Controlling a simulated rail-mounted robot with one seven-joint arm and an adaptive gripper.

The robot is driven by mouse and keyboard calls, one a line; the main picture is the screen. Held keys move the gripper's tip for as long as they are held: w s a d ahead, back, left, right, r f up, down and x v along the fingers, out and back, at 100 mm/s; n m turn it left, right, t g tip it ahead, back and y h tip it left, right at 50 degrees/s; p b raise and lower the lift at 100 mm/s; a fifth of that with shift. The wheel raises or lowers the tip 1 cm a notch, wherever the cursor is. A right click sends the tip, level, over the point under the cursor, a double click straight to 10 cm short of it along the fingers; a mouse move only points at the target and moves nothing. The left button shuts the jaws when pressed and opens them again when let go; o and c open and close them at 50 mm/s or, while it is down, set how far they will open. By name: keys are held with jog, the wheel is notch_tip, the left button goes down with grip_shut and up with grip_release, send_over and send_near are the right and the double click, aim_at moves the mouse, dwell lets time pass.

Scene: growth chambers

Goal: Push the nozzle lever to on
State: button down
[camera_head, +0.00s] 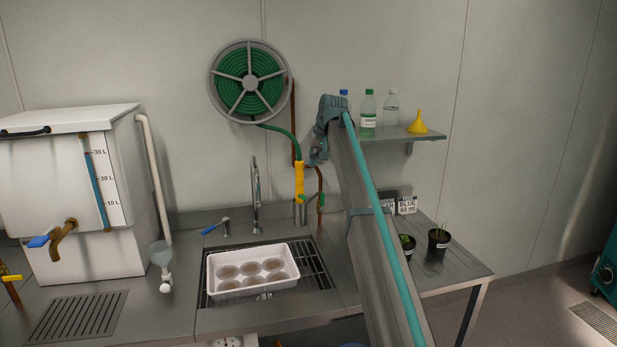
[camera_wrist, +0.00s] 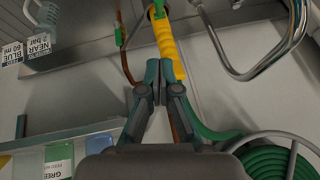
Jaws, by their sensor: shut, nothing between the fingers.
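The yellow nozzle (camera_head: 299,180) hangs upright against the back wall on the end of the green hose, its lower end at a grey metal holder (camera_head: 299,213). It also shows in the wrist view (camera_wrist: 165,45), just beyond my fingertips. A small green lever-like part (camera_head: 309,198) sits at its lower end; in the wrist view green parts (camera_wrist: 188,5) show at the top edge. Which setting the lever is in, I cannot tell. My gripper (camera_wrist: 159,84) is shut and empty, its tips close to the yellow body; contact is unclear. In the head view it (camera_head: 316,155) is right of the nozzle's top.
The hose reel (camera_head: 249,82) is on the wall above left. A copper pipe (camera_head: 321,185) runs close right of the nozzle. A curved metal faucet (camera_head: 256,190) stands left. A shelf (camera_head: 400,135) with bottles is right of my arm. A white tray (camera_head: 252,268) sits over the sink.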

jog(key=p, duration=0.3)
send_over(302, 197)
jog(key=w+d, duration=0.1)
jog(key=w, duration=0.1)
notch_tip(302, 197, down, 8)
jog(key=shift+s+f+p, duration=0.3)
jog(key=shift+f+p, duration=0.15)
jog(key=shift+f, duration=0.6)
jog(key=shift+s+f+p, duration=0.25)
jog(key=shift+f+p, duration=0.2)
jog(key=shift+f, duration=0.55)
